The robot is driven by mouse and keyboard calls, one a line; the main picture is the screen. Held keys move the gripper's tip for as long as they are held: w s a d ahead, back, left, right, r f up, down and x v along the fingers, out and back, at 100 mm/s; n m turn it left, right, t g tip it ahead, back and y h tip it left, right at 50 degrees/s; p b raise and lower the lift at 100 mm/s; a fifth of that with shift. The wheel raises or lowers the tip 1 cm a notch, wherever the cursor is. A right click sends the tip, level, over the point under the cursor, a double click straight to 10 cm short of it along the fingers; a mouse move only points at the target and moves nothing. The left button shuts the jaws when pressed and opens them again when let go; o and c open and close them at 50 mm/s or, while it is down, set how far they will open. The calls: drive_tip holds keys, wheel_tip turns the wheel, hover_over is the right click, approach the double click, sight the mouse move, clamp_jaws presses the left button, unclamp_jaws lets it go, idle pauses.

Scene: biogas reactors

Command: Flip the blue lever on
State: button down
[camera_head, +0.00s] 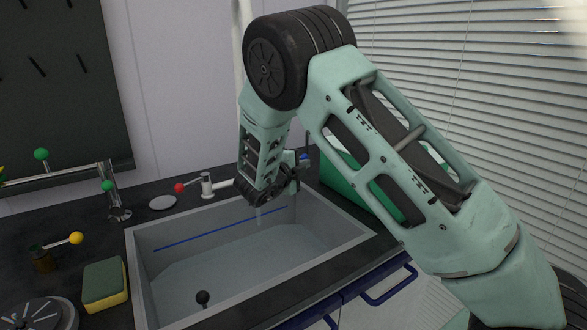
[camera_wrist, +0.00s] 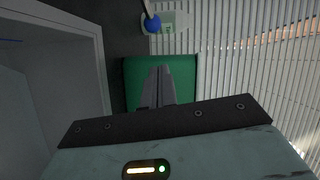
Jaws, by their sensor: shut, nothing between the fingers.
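The blue lever shows in the wrist view as a blue ball (camera_wrist: 152,24) on a pale stem, near the top edge. It lies in front of a pale plate (camera_wrist: 178,22) with a small green display-like patch. In the head view only a bit of the blue lever (camera_head: 304,157) shows, just past my wrist at the sink's back right corner. My gripper (camera_head: 292,187) is at the sink's right rear edge. Its fingers (camera_wrist: 158,72) are shut and empty, over a green surface, and apart from the blue ball in the wrist view.
The sink (camera_head: 180,280) lies below and left of my gripper. A green box-like object (camera_head: 335,171) is close on the right, partly behind my arm. White blinds (camera_head: 450,70) stand at right. A red-knobbed tap (camera_head: 206,186), green-knobbed tap (camera_head: 117,205) and sponge (camera_head: 104,284) are left.

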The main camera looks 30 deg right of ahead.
sight(304, 158)
drive_tip(key=w+d, duration=0.2)
drive_tip(key=w, duration=0.1)
drive_tip(key=w+f, duration=0.1)
drive_tip(key=shift+w+d+p, duration=0.25)
drive_tip(key=shift+d+p, duration=0.05)
drive_tip(key=shift+d, duration=0.1)
drive_tip(key=shift+w+d+f+b, duration=0.15)
drive_tip(key=shift+w+d+b, duration=0.1)
drive_tip(key=shift+b, duration=0.1)
drive_tip(key=shift+w+d+f+b, duration=0.1)
drive_tip(key=shift+w+d+b, duration=0.15)
drive_tip(key=shift+w+b, duration=0.1)
drive_tip(key=shift+w+r, duration=0.1)
drive_tip(key=shift+r, duration=0.2)
drive_tip(key=shift+d, duration=0.1)
